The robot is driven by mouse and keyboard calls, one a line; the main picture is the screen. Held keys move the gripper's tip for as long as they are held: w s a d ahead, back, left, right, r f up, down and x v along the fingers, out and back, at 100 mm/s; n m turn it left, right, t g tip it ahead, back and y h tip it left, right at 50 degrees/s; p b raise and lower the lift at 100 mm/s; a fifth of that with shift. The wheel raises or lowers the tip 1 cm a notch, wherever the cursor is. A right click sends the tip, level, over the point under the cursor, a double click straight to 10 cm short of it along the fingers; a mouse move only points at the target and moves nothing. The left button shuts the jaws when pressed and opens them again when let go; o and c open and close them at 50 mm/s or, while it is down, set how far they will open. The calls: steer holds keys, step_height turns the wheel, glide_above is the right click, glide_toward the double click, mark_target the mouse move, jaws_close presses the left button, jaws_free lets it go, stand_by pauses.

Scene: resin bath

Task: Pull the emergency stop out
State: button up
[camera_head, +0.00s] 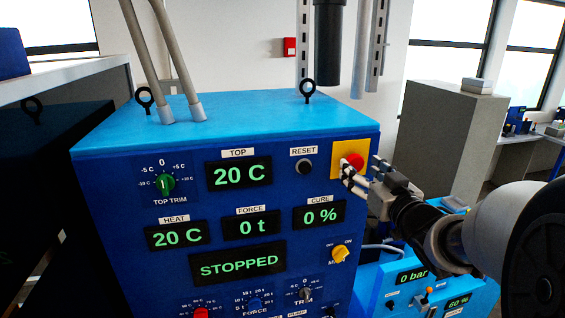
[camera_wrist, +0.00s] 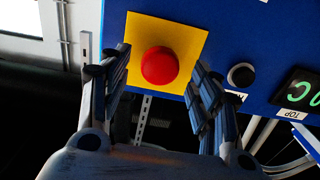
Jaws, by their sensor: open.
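The emergency stop is a red round button (camera_head: 354,161) on a yellow square plate (camera_head: 336,153) at the upper right of the blue panel. In the wrist view the red button (camera_wrist: 159,66) sits on its yellow plate (camera_wrist: 190,38), between and beyond the two fingers. My gripper (camera_head: 352,175) is open in front of the button, its fingers overlapping the lower part of the plate in the head view. In the wrist view my gripper (camera_wrist: 160,80) has one finger on each side of the button, with gaps to it. Whether the fingertips touch the plate cannot be told.
The black RESET button (camera_head: 304,167) is left of the plate. The blue panel (camera_head: 130,240) also has displays, the TOP TRIM knob (camera_head: 165,184) and a yellow switch (camera_head: 339,254). A display reads STOPPED (camera_head: 237,264). A lower blue unit (camera_head: 372,290) stands below my arm.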

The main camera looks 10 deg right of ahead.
mark_target(357, 165)
steer(key=shift+w+a, duration=0.1)
steer(key=shift+w, duration=1.8)
steer(key=shift+c, duration=0.5)
jaws_close()
